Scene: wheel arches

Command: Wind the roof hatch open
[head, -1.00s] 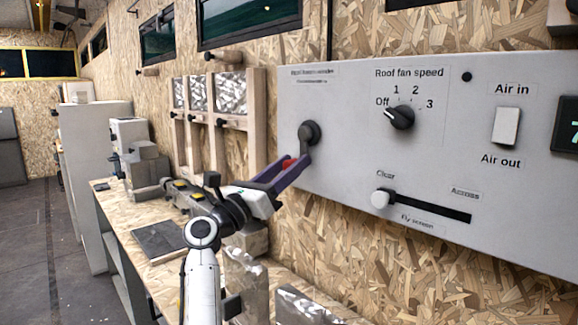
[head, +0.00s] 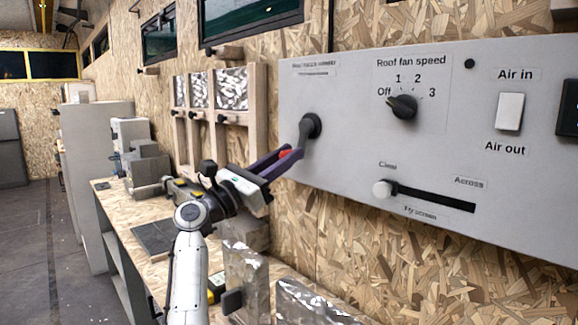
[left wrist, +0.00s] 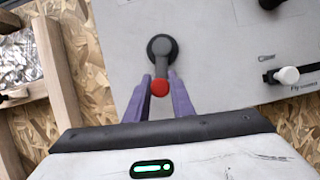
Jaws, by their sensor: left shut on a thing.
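The roof hatch winder is a dark grey crank (head: 311,126) on the left part of a grey control panel (head: 345,165). Its arm hangs down and a little left from the round hub. A red knob (left wrist: 159,88) is at the crank's free end in the left wrist view. My left gripper (head: 297,152) has purple fingers and is shut on this red knob, one finger on each side. The fingers also show in the left wrist view (left wrist: 160,95). The label above the crank is too blurred to read fully. My right gripper is not in view.
The panel also carries a roof fan speed dial (head: 402,106), an air switch (head: 509,111) and a fly screen slider (head: 382,189). A wooden frame with foil panes (head: 231,90) stands left of the panel. A workbench (head: 125,230) runs below.

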